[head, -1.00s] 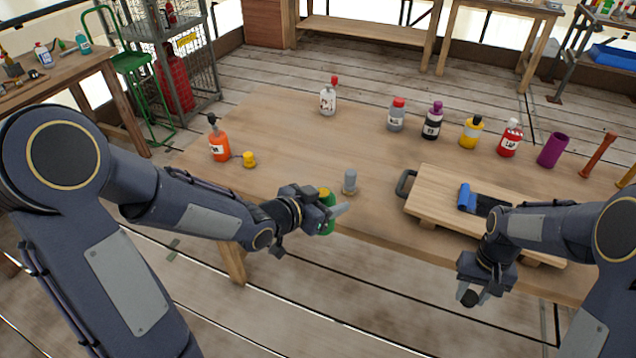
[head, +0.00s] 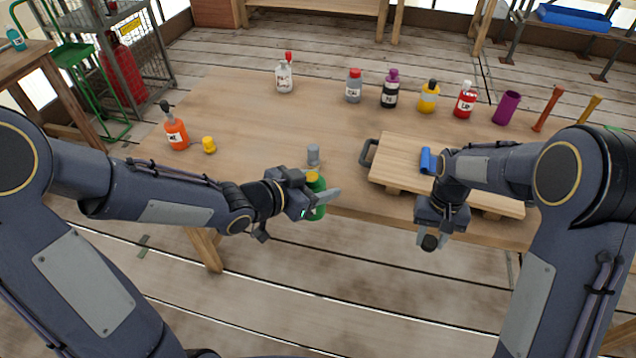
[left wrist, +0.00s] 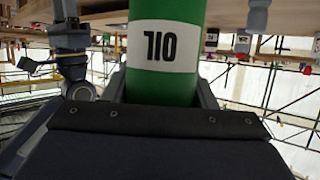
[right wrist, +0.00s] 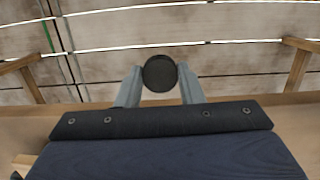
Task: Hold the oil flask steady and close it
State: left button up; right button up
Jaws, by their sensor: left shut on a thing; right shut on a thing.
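The green oil flask (head: 317,212) is in my left gripper (head: 322,200), in front of the table's near edge. Its yellow top shows just above the gripper. In the left wrist view the flask (left wrist: 165,85) fills the middle, its white label reading upside down; its mouth is not seen there. My right gripper (head: 431,238) is shut on a dark round cap (right wrist: 160,73), held in front of the table's near edge, right of the flask and apart from it. The cap also shows as a dark knob in the head view (head: 430,243).
A yellow cap (head: 209,145) and an orange bottle (head: 176,134) are at left. A wooden board (head: 395,165) with a blue roll (head: 428,160) lies behind my right gripper. Several bottles line the back.

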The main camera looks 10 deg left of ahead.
jog(key=w+a+r+m, duration=0.2)
jog(key=w+a+r, duration=0.2)
jog(key=a+r, duration=0.3)
notch_tip(320, 180, up, 18)
jog(key=m, duration=0.4)
send_over(310, 177)
jog(key=shift+w+d+r+y, duration=0.1)
jog(key=shift+w+d+y, duration=0.3)
jog(key=shift+s+a+r, duration=0.2)
jog(key=shift+r, duration=0.1)
jog(key=shift+f, duration=0.1)
jog(key=shift+f, duration=1.95)
jog(key=shift+f, duration=0.9)
